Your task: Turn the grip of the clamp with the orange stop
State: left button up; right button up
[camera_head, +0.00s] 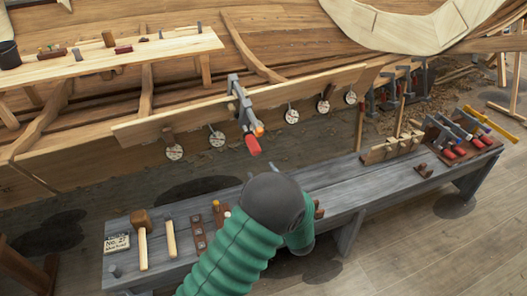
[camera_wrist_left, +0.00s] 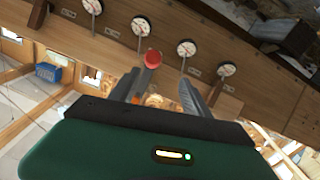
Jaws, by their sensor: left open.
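The clamp with the orange stop (camera_head: 259,131) is fixed on the hull plank in the middle of the head view. It has a grey bar (camera_head: 237,92) and a red grip (camera_head: 253,145) hanging at its lower end. In the left wrist view the red grip (camera_wrist_left: 152,58) shows end on, beyond and between the fingertips. My left gripper (camera_wrist_left: 158,90) is open, its two grey fingers apart, with nothing seen between them. In the head view my green-sleeved left arm comes up from below, its dark wrist below the grip, hiding the fingers. My right gripper is not in view.
Several white discs (camera_head: 291,117) hang along the plank (camera_head: 190,110) on both sides of the clamp. A plank table (camera_head: 130,55) stands upper left.

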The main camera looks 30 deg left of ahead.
aim_at(260, 151)
pick_arm(q)
jog(key=x, duration=0.5)
jog(key=shift+w+f, duration=0.15)
jog(key=shift+f, duration=0.25)
jog(key=w, duration=0.1)
jog(key=w+a+r, duration=0.1)
jog(key=w, duration=0.1)
jog(key=w+a+b, duration=0.1)
jog(key=w, duration=0.1)
jog(key=shift+r, duration=0.25)
jog(key=a, duration=0.3)
jog(key=w+a+f, duration=0.1)
jog(key=shift+a, duration=0.3)
jog(key=shift+d, duration=0.25)
jog(key=shift+d+r, duration=0.25)
jog(key=shift+d, duration=0.15)
jog(key=shift+c, duration=1.2)
jog(key=shift+d+r, duration=0.1)
jog(key=shift+d, duration=0.4)
jog(key=c, duration=0.5)
jog(key=shift+a, duration=0.1)
jog(key=shift+c, duration=1.2)
jog(key=shift+s+a, duration=0.1)
jog(key=shift+a, duration=0.3)
grip_shut()
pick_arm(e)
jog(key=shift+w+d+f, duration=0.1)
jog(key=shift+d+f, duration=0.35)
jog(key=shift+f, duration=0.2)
